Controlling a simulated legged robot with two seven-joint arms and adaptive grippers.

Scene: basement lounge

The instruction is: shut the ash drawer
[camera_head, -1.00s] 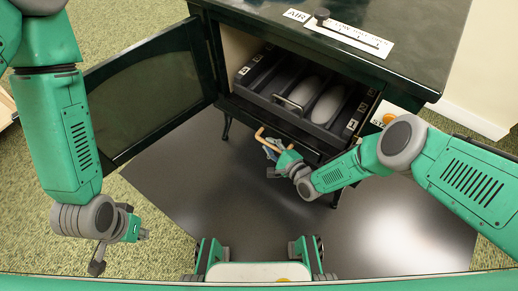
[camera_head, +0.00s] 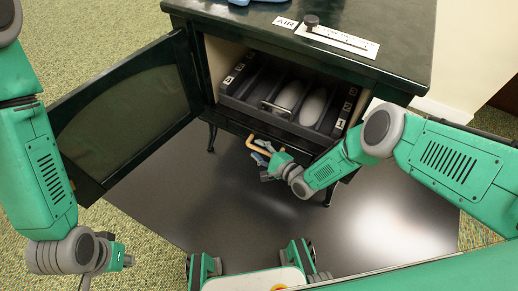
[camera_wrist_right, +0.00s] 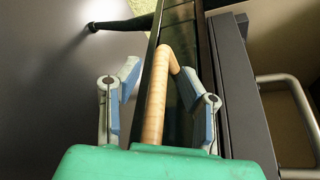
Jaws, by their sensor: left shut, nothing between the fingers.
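The black stove (camera_head: 390,62) stands ahead with its glass door (camera_head: 125,115) swung open to the left. In its opening sits a dark divided tray (camera_head: 240,92) with a metal handle and two grey oval pieces. Below it is a dark front panel (camera_head: 235,118) with a tan bar handle (camera_head: 252,142); I cannot tell how far this panel stands out. My right gripper (camera_head: 262,156) is at the bar handle. In the wrist view the right gripper (camera_wrist_right: 160,100) is open, its blue-padded fingers on either side of the tan handle (camera_wrist_right: 155,100). My left gripper (camera_head: 128,261) is shut and empty, low at the left.
A white AIR label (camera_head: 285,22) and a slider plate with a black knob (camera_head: 311,20) are on the stove top. A blue item (camera_head: 250,2) is at its back edge. A dark floor plate (camera_head: 350,235) lies in front, with green carpet (camera_head: 100,30) around.

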